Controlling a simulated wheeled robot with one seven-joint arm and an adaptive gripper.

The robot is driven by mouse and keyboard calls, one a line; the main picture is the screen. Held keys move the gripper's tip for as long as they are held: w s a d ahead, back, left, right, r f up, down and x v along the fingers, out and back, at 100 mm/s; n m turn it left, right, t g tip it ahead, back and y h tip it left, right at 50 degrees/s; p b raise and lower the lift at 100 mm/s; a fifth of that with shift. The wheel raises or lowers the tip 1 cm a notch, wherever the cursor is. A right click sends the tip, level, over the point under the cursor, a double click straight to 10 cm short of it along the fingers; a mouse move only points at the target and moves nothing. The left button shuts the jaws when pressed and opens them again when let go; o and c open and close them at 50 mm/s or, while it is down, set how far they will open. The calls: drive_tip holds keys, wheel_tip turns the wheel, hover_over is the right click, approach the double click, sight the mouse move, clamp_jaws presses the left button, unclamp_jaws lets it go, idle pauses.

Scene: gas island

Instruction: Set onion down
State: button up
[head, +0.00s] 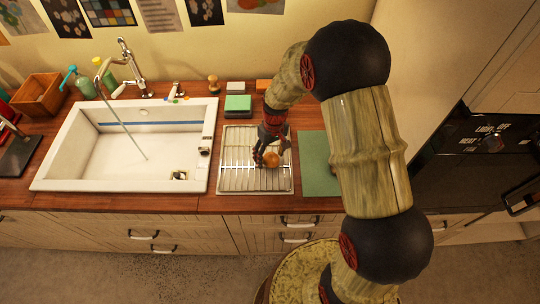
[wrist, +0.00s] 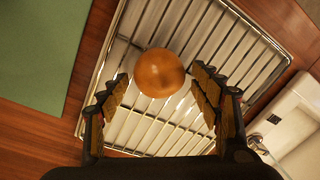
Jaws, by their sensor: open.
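The onion (head: 271,160) is a round, orange-brown ball on the metal wire rack (head: 238,182) beside the sink. In the wrist view the onion (wrist: 159,73) sits over the wire bars of the rack (wrist: 215,20), just beyond and between my fingertips. My gripper (head: 270,150) is over the rack in the head view, partly covering the onion. In the wrist view my gripper (wrist: 160,88) is open, its two fingers spread to the left and right of the onion with gaps on both sides.
A white sink (head: 125,160) is left of the rack, and a green board (head: 318,165) lies to its right. A green sponge (head: 238,103) is behind the rack. A black oven (head: 480,150) stands at the far right. Bare rack bars surround the onion.

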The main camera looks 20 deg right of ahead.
wheel_tip(320, 180, up, 12)
drive_tip(key=p, duration=0.1)
wheel_tip(320, 180, up, 14)
drive_tip(key=t, duration=0.2)
hover_over(272, 153)
drive_tip(key=s, duration=0.7)
drive_tip(key=s+r+m+t, duration=0.1)
drive_tip(key=s+r+t, duration=0.1)
drive_tip(key=s+r, duration=0.2)
drive_tip(key=s+r+m+t+h, duration=0.1)
drive_tip(key=s+r, duration=0.2)
drive_tip(key=s, duration=0.8)
drive_tip(key=shift+s+r+m+t, duration=0.3)
drive_tip(key=shift+r+t, duration=0.05)
drive_tip(key=shift+t, duration=0.05)
drive_tip(key=shift+a+f, duration=0.1)
drive_tip(key=shift+f, duration=0.05)
